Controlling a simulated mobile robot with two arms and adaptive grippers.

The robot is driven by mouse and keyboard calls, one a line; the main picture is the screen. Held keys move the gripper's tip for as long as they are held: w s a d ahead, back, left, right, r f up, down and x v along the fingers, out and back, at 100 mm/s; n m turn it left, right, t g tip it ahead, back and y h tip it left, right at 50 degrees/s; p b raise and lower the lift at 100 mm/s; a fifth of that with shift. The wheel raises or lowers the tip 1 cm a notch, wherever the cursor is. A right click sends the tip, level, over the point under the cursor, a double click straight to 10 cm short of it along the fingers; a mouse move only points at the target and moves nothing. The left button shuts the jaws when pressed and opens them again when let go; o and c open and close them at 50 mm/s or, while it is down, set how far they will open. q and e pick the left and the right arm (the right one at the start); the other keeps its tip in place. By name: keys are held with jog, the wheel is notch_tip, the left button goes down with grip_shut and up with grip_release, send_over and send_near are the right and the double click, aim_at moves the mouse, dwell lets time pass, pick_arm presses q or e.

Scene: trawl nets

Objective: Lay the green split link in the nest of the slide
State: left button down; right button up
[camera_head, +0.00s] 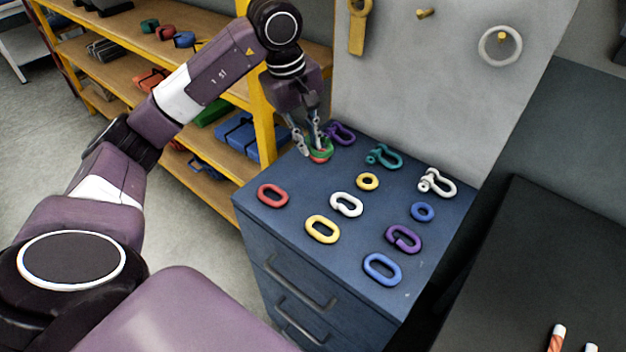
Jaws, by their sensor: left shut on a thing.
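My left gripper (311,150) points down at the back left of the blue cabinet top (300,205). It is shut on a small green piece, which looks like the green split link (325,144); the fingers partly hide it. A red piece (320,158) shows right under the green one; I cannot tell whether they touch. I cannot make out the slide or its nest in this view. My right gripper is not in view.
Near the gripper are a purple shackle (343,133) and a teal shackle (384,157). A red link (272,195), white split link (347,204), purple split link (403,240) and other rings lie spread on the top. A grey panel (420,90) rises behind.

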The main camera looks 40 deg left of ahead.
pick_arm(q)
jog(key=p, duration=0.1)
send_over(312, 190)
jog(key=f, duration=0.8)
jog(key=shift+s+a, duration=0.3)
jog(key=x, duration=0.2)
jog(key=p+x, duration=0.1)
jog(key=shift+s+a+f, duration=0.1)
jog(key=shift+s+f, duration=0.25)
jog(key=shift+f, duration=0.05)
jog(key=shift+w+f, duration=0.1)
jog(key=shift+f, duration=0.15)
jog(key=shift+f, duration=0.15)
jog(key=c, duration=2)
grip_release()
